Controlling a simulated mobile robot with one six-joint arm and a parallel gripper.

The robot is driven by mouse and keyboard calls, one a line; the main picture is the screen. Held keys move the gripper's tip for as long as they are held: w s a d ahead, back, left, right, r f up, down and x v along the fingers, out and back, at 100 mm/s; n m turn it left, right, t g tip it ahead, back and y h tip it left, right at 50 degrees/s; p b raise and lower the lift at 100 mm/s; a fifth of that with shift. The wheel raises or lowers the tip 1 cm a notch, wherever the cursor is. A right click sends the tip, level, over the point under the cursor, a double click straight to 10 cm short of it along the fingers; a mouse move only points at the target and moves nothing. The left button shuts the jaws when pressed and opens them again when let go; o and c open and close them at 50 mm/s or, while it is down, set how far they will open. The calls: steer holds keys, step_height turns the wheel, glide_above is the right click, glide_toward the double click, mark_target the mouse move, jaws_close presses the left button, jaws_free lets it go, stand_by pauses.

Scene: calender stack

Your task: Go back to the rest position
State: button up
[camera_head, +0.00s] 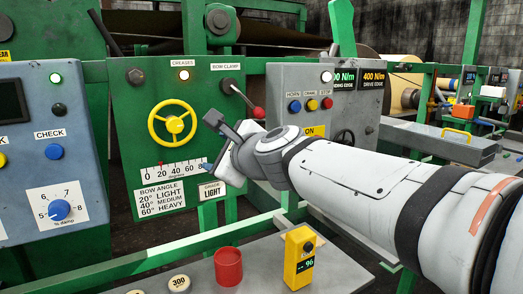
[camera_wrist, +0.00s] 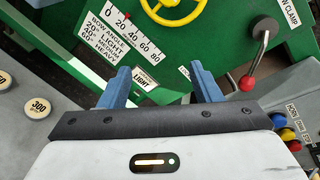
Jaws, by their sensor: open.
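My gripper (camera_wrist: 160,84) is open, with two blue fingers apart and nothing between them in the wrist view. In the head view my gripper (camera_head: 207,150) hangs in front of the green bow panel (camera_head: 140,100), and my white arm reaches in from the right. The fingers point toward the panel near the bow angle scale (camera_head: 175,171). In the wrist view the GRADE LIGHT label (camera_wrist: 145,79) shows between the fingers. I cannot tell whether the fingertips touch the panel. Part of the panel is hidden behind my gripper.
The yellow handwheel (camera_head: 172,123) and red-knobbed clamp lever (camera_head: 246,101) are close to my gripper. A grey panel (camera_head: 325,90) with buttons stands behind my arm.

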steer(key=s+d+f+n+g+h+p, duration=0.3)
steer(key=s+d+f+n+p, duration=0.1)
steer(key=d, duration=0.4)
steer(key=s+d+f+n+g+h+p, duration=0.3)
steer(key=s+d+f+n+p, duration=0.1)
steer(key=s+d+n, duration=0.4)
steer(key=s+d+f+n+g+h+p, duration=0.3)
steer(key=s+d+n+p, duration=0.3)
steer(key=d, duration=0.3)
steer(key=shift+s+f+n+g+p, duration=0.3)
steer(key=shift+s+f+n, duration=0.15)
steer(key=shift+s, duration=0.3)
